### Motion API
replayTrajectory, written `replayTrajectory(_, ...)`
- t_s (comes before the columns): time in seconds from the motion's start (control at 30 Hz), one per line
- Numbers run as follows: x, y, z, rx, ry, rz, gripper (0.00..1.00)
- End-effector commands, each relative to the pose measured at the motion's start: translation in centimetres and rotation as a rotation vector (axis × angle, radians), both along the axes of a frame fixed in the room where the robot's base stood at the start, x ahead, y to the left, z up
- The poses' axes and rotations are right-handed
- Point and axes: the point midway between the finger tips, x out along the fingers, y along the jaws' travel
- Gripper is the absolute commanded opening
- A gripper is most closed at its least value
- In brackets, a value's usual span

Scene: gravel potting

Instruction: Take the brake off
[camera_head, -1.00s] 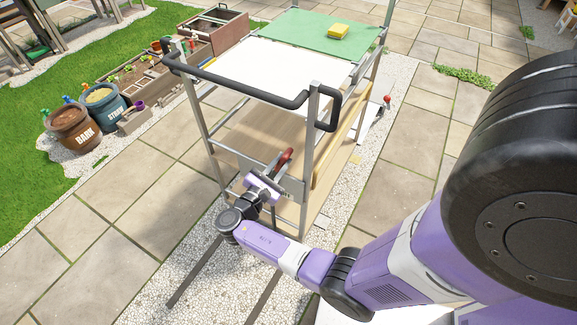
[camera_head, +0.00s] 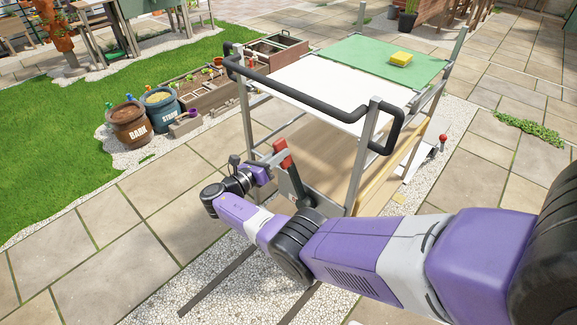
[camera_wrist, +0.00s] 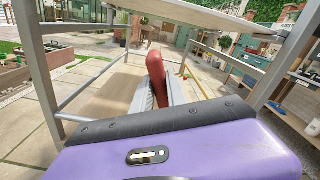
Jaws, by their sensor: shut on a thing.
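The brake lever has a red handle (camera_head: 281,152) on a grey bar (camera_head: 295,188) at the near end of the trolley (camera_head: 365,150). The bar stands tilted, its red end up and to the left of the near right post. My gripper (camera_head: 272,160) is shut on the brake lever, around its handle end. In the wrist view the red handle (camera_wrist: 155,66) stands up between the two grey fingers (camera_wrist: 155,94). The lever's lower end is partly hidden behind my arm.
The trolley has a black push bar (camera_head: 300,93), a white and green top and a wooden lower shelf. A yellow block (camera_head: 401,58) lies on the green part. A bark pot (camera_head: 130,126) and a second pot (camera_head: 161,108) stand left. Paving left of the trolley is clear.

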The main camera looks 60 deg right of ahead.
Motion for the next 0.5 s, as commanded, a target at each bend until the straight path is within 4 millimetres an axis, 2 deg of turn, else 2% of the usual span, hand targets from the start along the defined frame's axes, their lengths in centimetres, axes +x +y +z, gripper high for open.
replayTrajectory(0.03,0.5,-0.1,-0.7,0.004,0.019,0.001,0.0)
replayTrajectory(0.2,1.4,-0.3,-1.0,0.017,0.067,0.001,0.0)
replayTrajectory(0.5,1.9,-0.4,-1.2,0.026,0.096,0.003,0.0)
